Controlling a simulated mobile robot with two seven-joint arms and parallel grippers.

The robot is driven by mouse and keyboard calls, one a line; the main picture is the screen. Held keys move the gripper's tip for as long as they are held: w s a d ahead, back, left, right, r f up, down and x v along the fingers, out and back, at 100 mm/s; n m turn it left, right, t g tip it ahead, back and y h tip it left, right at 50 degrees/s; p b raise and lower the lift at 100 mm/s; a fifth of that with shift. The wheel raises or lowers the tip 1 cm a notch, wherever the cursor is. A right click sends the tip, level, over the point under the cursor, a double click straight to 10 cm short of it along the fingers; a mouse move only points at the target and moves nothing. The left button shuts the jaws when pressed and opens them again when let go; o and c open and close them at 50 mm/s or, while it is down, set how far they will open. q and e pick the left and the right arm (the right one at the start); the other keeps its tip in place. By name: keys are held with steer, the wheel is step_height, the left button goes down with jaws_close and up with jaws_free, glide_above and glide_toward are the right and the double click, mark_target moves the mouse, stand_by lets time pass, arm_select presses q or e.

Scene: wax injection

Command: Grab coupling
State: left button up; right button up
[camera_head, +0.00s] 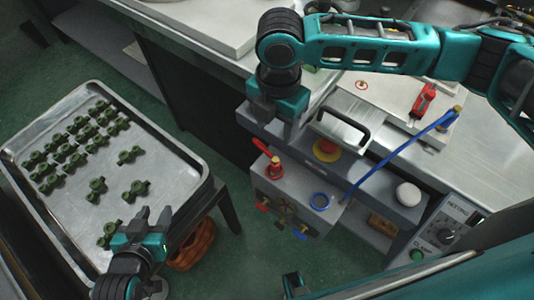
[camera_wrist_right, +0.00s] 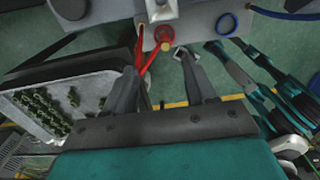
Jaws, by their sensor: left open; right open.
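Several dark green couplings lie on a metal tray (camera_head: 35,106) at the left of the head view. One coupling (camera_head: 137,190) lies just beyond my left gripper (camera_head: 154,216), and another coupling (camera_head: 108,235) lies just left of it. My left gripper is open over the tray's near right part, with no coupling seen between its fingers. My right gripper (camera_head: 275,126) is by the wax injection machine, its fingertips hard to see in the head view. In the right wrist view, the right gripper (camera_wrist_right: 157,62) is open, with a red handle (camera_wrist_right: 147,62) showing between its fingers.
The machine's grey block (camera_head: 290,190) carries a red valve, a blue ring (camera_head: 320,201) and a blue hose (camera_head: 395,155). A control box (camera_head: 447,232) stands at the right. An orange basket (camera_head: 195,245) sits below the tray's right side. Green floor separates tray and machine.

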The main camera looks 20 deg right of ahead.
mark_target(275, 159)
step_height(275, 159, down, 7)
steer(key=shift+s+r+b, duration=0.1)
steer(key=shift+s+b, duration=0.05)
steer(key=shift+b, duration=0.25)
steer(key=f, duration=0.3)
steer(key=s+f, duration=0.1)
steer(key=f, duration=0.1)
steer(key=shift+a+f+b, duration=0.1)
steer(key=shift+f+b, duration=0.2)
steer(key=shift+c, duration=1.4)
jaws_close()
